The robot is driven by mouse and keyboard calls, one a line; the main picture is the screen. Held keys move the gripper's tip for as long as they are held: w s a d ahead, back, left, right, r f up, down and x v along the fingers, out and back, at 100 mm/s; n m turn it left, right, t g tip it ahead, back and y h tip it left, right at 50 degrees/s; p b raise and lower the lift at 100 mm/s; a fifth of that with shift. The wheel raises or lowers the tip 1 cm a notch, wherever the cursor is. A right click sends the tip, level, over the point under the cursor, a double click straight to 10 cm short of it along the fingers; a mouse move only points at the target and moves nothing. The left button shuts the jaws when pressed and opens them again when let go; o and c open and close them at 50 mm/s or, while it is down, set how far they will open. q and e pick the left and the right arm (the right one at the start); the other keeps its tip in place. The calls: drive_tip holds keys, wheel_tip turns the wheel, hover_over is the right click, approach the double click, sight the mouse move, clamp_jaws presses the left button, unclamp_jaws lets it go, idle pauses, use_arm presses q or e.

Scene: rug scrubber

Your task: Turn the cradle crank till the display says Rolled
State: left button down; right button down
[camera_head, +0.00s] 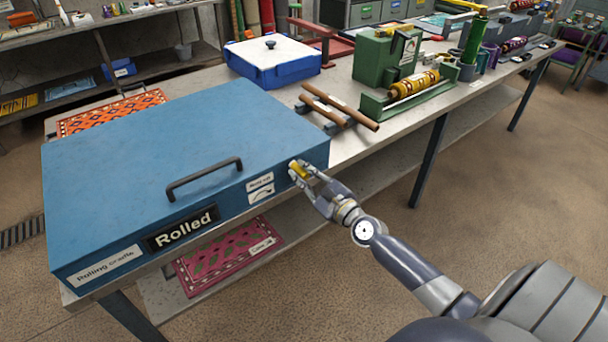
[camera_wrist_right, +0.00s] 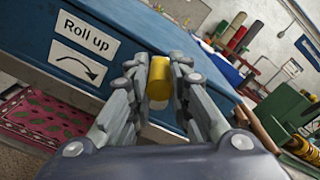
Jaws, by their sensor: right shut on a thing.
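The rolling cradle (camera_head: 130,140) is a large blue box with a black handle on its lid, at the left of the bench. The display (camera_head: 182,229) on its front face reads "Rolled". The crank's yellow grip (camera_head: 299,170) is at the right end of the front face. My right gripper (camera_head: 300,172) is shut on this grip. In the right wrist view the yellow grip (camera_wrist_right: 158,80) sits between both fingers, which hide part of the crank. A "Roll up" label (camera_wrist_right: 87,35) with a curved arrow is beside it. My left gripper is not in view.
Two brown rods (camera_head: 340,105) lie on supports right of the cradle. A blue box with a white lid (camera_head: 272,58) and a green machine (camera_head: 385,58) stand farther back. A pink rug (camera_head: 228,255) lies on the lower shelf.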

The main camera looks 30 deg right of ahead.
drive_tip(key=c, duration=1.4)
unclamp_jaws()
drive_tip(key=shift+d+r, duration=0.25)
drive_tip(key=shift+r, duration=0.1)
drive_tip(key=shift+c, duration=0.2)
drive_tip(key=shift+f, duration=0.1)
drive_tip(key=shift+a, duration=0.2)
drive_tip(key=s+d, duration=0.1)
drive_tip(key=s, duration=1.1)
